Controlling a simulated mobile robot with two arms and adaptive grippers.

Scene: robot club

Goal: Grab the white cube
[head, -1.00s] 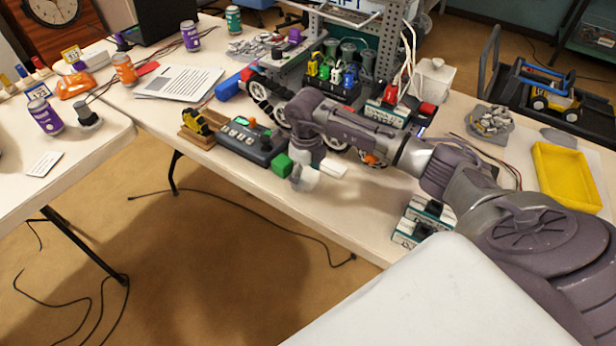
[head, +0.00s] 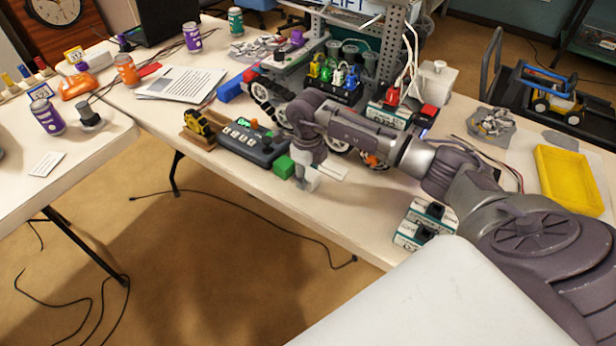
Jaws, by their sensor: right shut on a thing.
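My right gripper (head: 309,168) points down over the front edge of the table (head: 250,185). It is shut on the white cube (head: 311,182), of which only a small part shows below the gripper and arm. A green cube (head: 284,167) sits just left of the gripper. A flat white piece (head: 331,171) shows just to its right. Whether the white cube touches the table is hard to tell. My left gripper is not in view.
A control box (head: 251,140) with buttons stands left of the green cube. A wheeled robot frame (head: 345,85) stands behind. Battery boxes (head: 425,222) lie near the front edge, and a yellow tray (head: 568,180) lies at the right.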

